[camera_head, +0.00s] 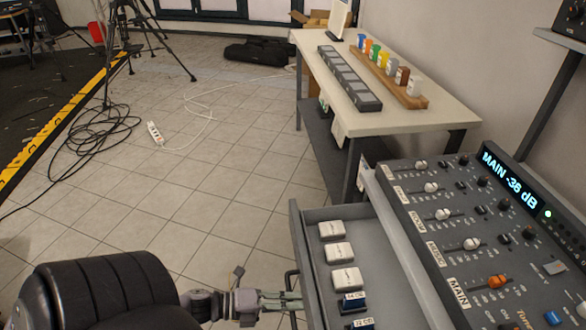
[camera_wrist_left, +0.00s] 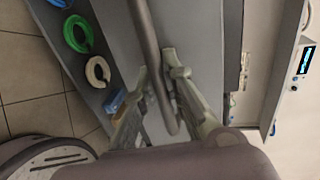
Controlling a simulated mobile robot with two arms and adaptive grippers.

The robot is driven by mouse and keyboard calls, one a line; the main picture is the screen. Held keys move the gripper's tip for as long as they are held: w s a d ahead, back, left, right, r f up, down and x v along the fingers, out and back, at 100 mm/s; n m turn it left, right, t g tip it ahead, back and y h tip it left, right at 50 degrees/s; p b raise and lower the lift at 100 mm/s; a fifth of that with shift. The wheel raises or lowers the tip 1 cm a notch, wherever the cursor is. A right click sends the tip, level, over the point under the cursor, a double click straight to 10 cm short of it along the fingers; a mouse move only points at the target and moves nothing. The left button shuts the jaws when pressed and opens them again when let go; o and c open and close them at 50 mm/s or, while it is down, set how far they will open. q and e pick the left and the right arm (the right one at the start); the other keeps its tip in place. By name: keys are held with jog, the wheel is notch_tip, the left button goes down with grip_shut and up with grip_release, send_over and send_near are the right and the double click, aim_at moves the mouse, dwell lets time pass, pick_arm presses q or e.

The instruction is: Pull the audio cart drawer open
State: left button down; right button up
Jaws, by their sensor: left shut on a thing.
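The audio cart's grey drawer (camera_head: 303,250) stands open to the left of the mixer console (camera_head: 455,205) in the head view. White boxes (camera_head: 339,252) and blue-based items (camera_head: 352,302) lie inside it. The dark bar handle (camera_head: 290,279) is on the drawer's outer front. My left gripper (camera_head: 288,300) is shut on this handle. In the left wrist view the handle (camera_wrist_left: 151,45) runs between the two fingers of the left gripper (camera_wrist_left: 160,80). My right gripper is not in view.
A table (camera_head: 420,118) with a grey row of blocks (camera_head: 347,78) and a wooden rack (camera_head: 390,80) of coloured containers stands beyond the cart. A power strip (camera_head: 155,133) and cables (camera_head: 95,135) lie on the tiled floor.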

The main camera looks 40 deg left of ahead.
pick_arm(q)
jog(key=c, duration=1.7)
grip_release()
jog(key=shift+o, duration=0.2)
jog(key=v, duration=1.2)
jog(key=shift+f, duration=0.1)
